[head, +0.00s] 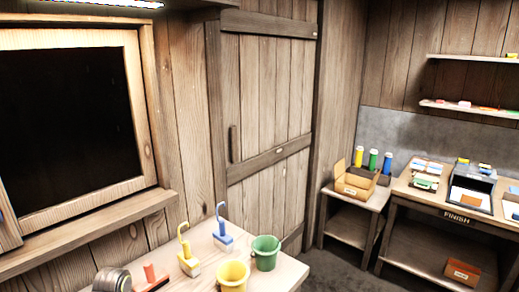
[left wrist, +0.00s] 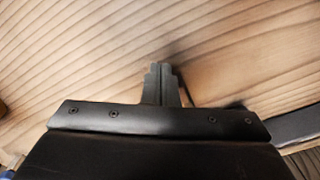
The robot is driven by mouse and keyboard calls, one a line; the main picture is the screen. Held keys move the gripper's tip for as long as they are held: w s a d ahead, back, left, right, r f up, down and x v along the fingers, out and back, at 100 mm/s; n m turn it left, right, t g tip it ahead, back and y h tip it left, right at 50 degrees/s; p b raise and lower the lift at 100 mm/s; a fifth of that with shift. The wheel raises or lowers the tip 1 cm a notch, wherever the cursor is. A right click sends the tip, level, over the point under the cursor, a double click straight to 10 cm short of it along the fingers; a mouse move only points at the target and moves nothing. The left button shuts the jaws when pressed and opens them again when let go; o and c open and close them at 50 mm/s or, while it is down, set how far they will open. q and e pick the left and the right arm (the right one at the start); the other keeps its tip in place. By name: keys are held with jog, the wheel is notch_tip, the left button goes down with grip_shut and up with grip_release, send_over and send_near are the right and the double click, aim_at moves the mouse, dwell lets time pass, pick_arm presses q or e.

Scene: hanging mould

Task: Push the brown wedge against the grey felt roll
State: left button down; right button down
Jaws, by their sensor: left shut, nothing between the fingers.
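My left gripper (left wrist: 163,72) shows in the left wrist view, its two dark fingers together with nothing between them. It points at a pale, striped wooden surface (left wrist: 90,50); I cannot tell whether the tips touch it. A dark grey piece (left wrist: 300,127) lies at the right edge of that view, partly cut off; I cannot tell whether it is the felt roll. My right gripper is in neither view.
A bench (head: 455,216) marked FINISH stands at the right.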

pick_arm(q)
jog(key=shift+w+a, duration=0.1)
jog(key=shift+a, duration=0.05)
jog(key=shift+w+a, duration=1.15)
jog(key=shift+a, duration=0.15)
jog(key=shift+s+d+r+p, duration=0.2)
jog(key=shift+s+d+p, duration=0.1)
jog(key=shift+p, duration=0.3)
jog(key=shift+s+d+r+p, duration=0.2)
jog(key=shift+s+d+p, duration=0.4)
jog(key=shift+p, duration=0.5)
jog(key=shift+s+d+r+p, duration=0.2)
jog(key=shift+s+d+p, duration=0.25)
jog(key=shift+d+p, duration=0.45)
jog(key=r+p, duration=0.2)
jog(key=p, duration=0.1)
jog(key=shift+s+r+p, duration=0.2)
jog(key=shift+p, duration=0.15)
jog(key=shift+s+d+r, duration=0.15)
jog(key=shift+r, duration=0.6)
jog(key=shift+s+d+r, duration=0.15)
jog(key=shift+d+r, duration=0.05)
jog(key=shift+r, duration=0.5)
jog(key=shift+s+d+r, duration=0.15)
jog(key=shift+r, duration=0.6)
